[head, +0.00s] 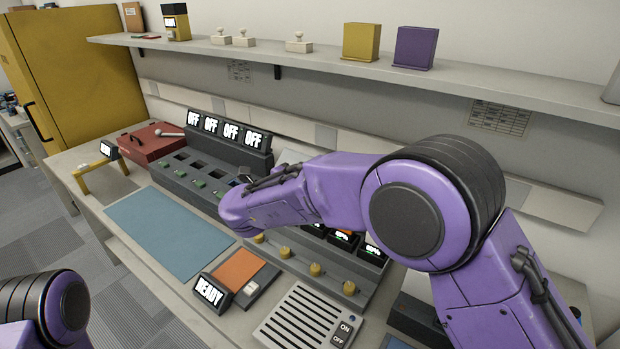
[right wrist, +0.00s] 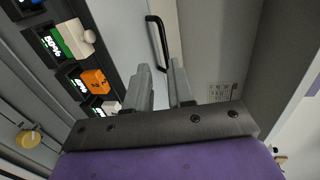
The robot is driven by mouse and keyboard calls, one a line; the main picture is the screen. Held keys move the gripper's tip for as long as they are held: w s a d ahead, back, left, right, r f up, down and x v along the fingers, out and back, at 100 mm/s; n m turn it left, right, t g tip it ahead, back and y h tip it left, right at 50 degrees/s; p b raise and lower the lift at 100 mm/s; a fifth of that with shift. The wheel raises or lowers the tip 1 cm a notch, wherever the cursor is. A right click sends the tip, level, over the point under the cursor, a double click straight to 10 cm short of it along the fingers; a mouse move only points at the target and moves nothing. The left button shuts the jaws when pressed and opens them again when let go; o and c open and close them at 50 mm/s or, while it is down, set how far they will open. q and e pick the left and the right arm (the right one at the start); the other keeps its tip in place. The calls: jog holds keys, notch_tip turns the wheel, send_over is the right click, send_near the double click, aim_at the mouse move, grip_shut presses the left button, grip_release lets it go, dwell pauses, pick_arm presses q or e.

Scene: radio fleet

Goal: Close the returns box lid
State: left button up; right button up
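In the right wrist view a black bar handle (right wrist: 158,42) sits on a pale grey panel (right wrist: 125,35), which may be the returns box lid. I cannot tell how far that panel is open. My right gripper (right wrist: 159,68) has its two grey fingers apart, with nothing seen clamped between them. The handle's lower end shows between the fingertips; I cannot tell whether they touch it. In the head view my right arm hides this gripper and the panel. My left gripper is out of view; only part of the left arm shows at bottom left.
A charger row with screens (right wrist: 75,55) runs beside the panel. In the head view, a red box (head: 150,143) with a black handle, a blue mat (head: 168,232), a READY display (head: 212,290) and a slotted grey unit (head: 300,318) lie on the bench. A shelf (head: 330,60) overhangs the back.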

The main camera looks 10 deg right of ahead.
jog(key=w+d+r+n+t+p, duration=0.1)
jog(key=d+r+t+p, duration=0.15)
jog(key=d+r, duration=0.55)
jog(key=w+d+r+n+t+p, duration=0.1)
jog(key=w+d+r+n+t, duration=0.15)
jog(key=d, duration=0.95)
jog(key=s+a+f+n+y, duration=0.1)
jog(key=f+n+y, duration=0.1)
jog(key=f+y, duration=0.1)
jog(key=s+a+f+n+t+y, duration=0.1)
jog(key=s+f+n+y, duration=0.1)
jog(key=y, duration=0.4)
jog(key=s+a+f+n+t+y+p, duration=0.1)
jog(key=s+f+n+y, duration=0.1)
jog(key=y, duration=0.3)
jog(key=shift+a+f+n, duration=0.3)
jog(key=shift+f+n, duration=0.45)
jog(key=shift+f, duration=0.05)
jog(key=a+f+y, duration=0.1)
jog(key=s+a+g+y, duration=0.1)
jog(key=a+f+y, duration=0.1)
jog(key=shift+s+a+f+g, duration=0.3)
jog(key=shift+s, duration=0.05)
jog(key=shift+w, duration=0.15)
jog(key=p+x, duration=0.3)
jog(key=x, duration=0.7)
jog(key=shift+w+a, duration=0.15)
jog(key=shift+a, duration=0.15)
grip_shut()
